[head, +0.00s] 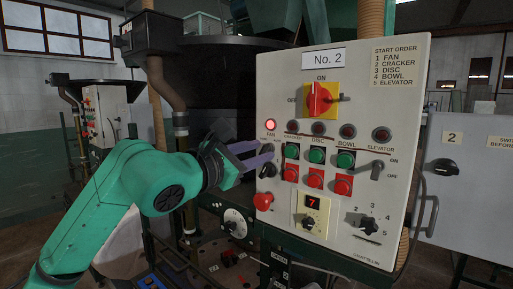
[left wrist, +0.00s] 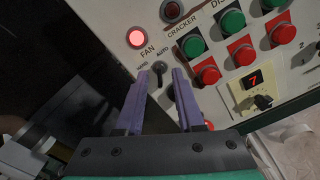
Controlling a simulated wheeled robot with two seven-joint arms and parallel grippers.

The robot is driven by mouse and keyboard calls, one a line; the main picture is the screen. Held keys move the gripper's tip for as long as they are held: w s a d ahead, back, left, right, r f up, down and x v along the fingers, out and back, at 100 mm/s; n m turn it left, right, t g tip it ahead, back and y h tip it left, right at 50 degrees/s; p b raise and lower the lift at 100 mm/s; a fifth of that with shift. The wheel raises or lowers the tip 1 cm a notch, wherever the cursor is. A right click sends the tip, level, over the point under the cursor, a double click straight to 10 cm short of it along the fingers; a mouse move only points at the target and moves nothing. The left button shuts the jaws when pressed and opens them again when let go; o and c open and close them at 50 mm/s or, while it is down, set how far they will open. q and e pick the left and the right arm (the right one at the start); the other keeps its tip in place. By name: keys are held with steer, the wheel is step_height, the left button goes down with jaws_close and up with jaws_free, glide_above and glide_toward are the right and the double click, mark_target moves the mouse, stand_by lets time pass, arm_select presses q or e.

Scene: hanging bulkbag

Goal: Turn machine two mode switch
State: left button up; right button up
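The control panel marked "No. 2" (head: 340,120) stands ahead of me. Its mode switch, a small black lever knob (left wrist: 158,69) labelled with AUTO, sits below the lit red FAN lamp (left wrist: 136,38). In the head view the lamp (head: 270,125) glows at the panel's left side. My left gripper (head: 268,154) reaches in from the left with purple fingers at the panel's left edge. In the left wrist view the gripper (left wrist: 160,74) is open, with the switch between its fingertips and a gap showing; contact cannot be told. My right gripper is not in view.
Green buttons (head: 316,155), red buttons (head: 315,177) and a red emergency knob (head: 263,201) are close by. A red and yellow main switch (head: 321,99) is above. A grey cabinet (head: 465,200) stands at right.

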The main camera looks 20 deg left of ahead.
arm_select(q)
steer(key=shift+w, duration=0.15)
jaws_close()
steer(key=shift+f, duration=0.1)
steer(key=shift+f+n+b, duration=0.1)
steer(key=shift+n+b, duration=1)
steer(key=shift+n, duration=0.2)
steer(key=n+b, duration=0.1)
steer(key=n, duration=0.1)
steer(key=shift+n+b, duration=0.3)
steer(key=shift+b, duration=0.05)
steer(key=n+b, duration=0.1)
steer(key=n, duration=0.2)
steer(key=shift+n+b, duration=0.85)
steer(key=shift+n, duration=1.05)
steer(key=shift+r, duration=0.2)
